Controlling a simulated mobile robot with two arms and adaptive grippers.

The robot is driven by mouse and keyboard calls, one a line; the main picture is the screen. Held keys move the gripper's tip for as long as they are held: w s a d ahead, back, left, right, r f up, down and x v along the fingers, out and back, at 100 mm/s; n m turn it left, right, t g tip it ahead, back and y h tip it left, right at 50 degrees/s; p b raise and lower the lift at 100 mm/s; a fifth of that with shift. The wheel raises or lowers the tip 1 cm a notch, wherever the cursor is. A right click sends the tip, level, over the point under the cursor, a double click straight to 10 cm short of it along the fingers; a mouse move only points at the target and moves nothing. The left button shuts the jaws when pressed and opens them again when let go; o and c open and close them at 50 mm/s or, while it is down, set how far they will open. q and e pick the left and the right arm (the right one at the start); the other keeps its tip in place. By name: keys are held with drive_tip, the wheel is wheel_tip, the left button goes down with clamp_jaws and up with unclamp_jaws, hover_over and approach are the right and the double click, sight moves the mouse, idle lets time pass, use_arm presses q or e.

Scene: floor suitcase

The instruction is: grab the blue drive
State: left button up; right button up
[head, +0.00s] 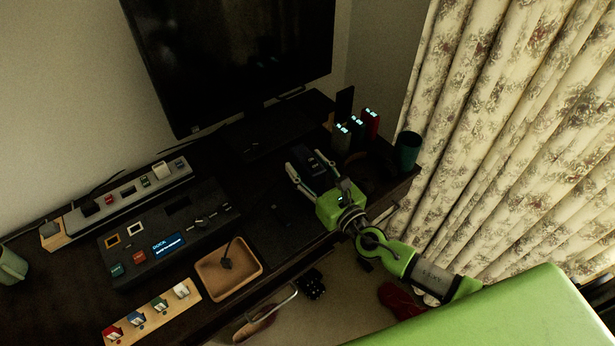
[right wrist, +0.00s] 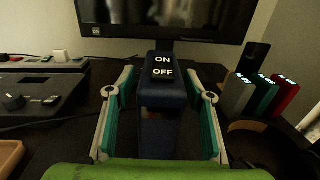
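A dark blue upright box (right wrist: 163,95) with ON and OFF on its top stands between the fingers of my right gripper (right wrist: 162,110). This looks like the blue drive; it also shows in the head view (head: 314,160), below the monitor. My right gripper (head: 312,172) is open, with one finger on each side of the box. Gaps show between the fingers and the box in the right wrist view. The lower part of the box is dark. My left gripper is not in view.
Three upright units with lit tops, greyish green (head: 342,136), teal (head: 357,130) and red (head: 371,124), stand right of the box. A dark teal cup (head: 408,150) is at the desk's right end. The monitor (head: 235,60) stands behind. A wooden tray (head: 212,284) and a console (head: 125,246) lie left.

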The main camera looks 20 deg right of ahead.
drive_tip(key=c, duration=1.2)
clamp_jaws()
drive_tip(key=shift+r, duration=0.15)
